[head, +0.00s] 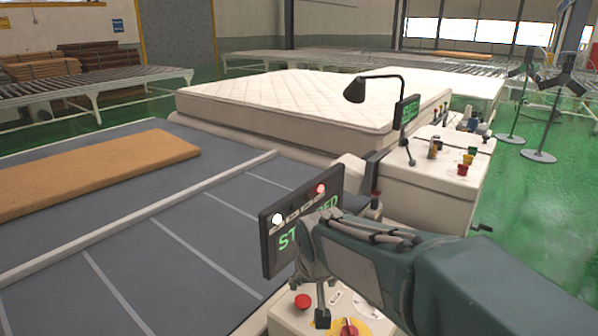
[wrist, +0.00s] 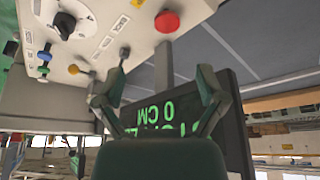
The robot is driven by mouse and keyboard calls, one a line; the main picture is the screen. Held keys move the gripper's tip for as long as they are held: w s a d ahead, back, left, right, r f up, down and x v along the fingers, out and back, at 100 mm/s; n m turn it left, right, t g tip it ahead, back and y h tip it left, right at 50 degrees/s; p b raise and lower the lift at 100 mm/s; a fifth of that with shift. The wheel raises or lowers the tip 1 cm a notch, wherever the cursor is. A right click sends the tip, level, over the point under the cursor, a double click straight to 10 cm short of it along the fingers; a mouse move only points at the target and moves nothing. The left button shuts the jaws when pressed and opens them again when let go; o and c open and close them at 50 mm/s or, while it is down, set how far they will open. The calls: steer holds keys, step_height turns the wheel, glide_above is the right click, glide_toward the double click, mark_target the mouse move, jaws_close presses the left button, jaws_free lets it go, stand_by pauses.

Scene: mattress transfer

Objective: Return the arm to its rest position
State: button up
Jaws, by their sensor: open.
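My arm reaches in from the lower right of the head view. My gripper (head: 312,296) hangs over a white control box (head: 375,314), in front of a black display (head: 269,248). In the wrist view my gripper (wrist: 163,64) has its two fingers spread apart, with nothing held between them. The display (wrist: 235,120) shows upside down behind the fingers, with green text including "0 CM". In the head view its text is partly hidden by my arm. A red button (head: 302,301) sits close beside the fingers; it also shows in the wrist view (wrist: 167,22).
A white mattress (head: 310,97) lies on a platform at the back. A brown slab (head: 95,172) lies on the grey table (head: 150,260) at left. A second control box (head: 430,185) with a black lamp (head: 357,91) stands behind my arm.

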steer(key=s+d+r, duration=0.2)
steer(key=s+d, duration=0.4)
steer(key=s, duration=0.4)
steer(key=s+d+r+m+t, duration=0.1)
steer(key=s+d, duration=0.5)
steer(key=s, duration=0.3)
steer(key=shift+s+d+r, duration=0.25)
steer(key=shift+s+r, duration=0.1)
steer(key=shift+s, duration=0.05)
